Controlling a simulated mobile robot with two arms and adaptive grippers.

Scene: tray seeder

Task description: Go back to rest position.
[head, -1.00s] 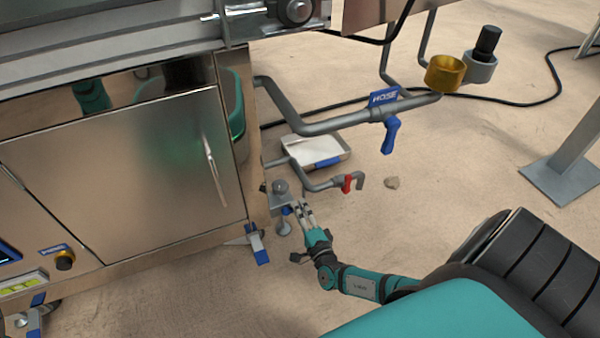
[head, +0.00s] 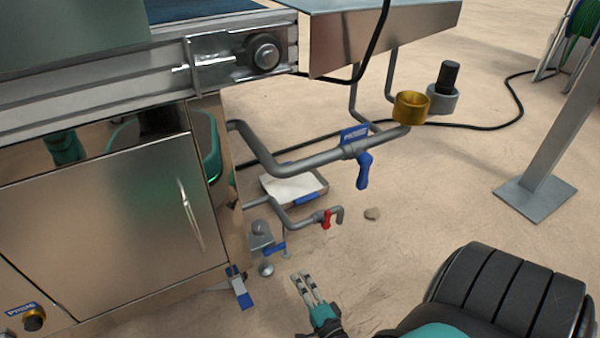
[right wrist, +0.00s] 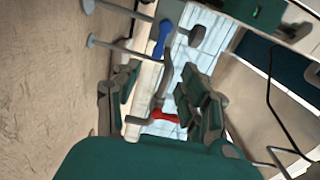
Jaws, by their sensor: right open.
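My right gripper (head: 304,289) is open and empty in the head view, low over the floor at the bottom middle. It is apart from the machine's corner bracket (head: 261,234) and its small blue handle (head: 274,248). In the right wrist view the two fingers of my right gripper (right wrist: 162,97) stand wide apart. A red valve handle (right wrist: 164,117) and a blue handle (right wrist: 162,38) show between and beyond them. My left gripper is not in view.
The steel machine cabinet (head: 120,215) fills the left. Grey pipes carry a blue-handled valve (head: 364,170) and a red-handled valve (head: 326,219). A white tray (head: 292,188) lies behind them. A steel post (head: 545,180) stands right.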

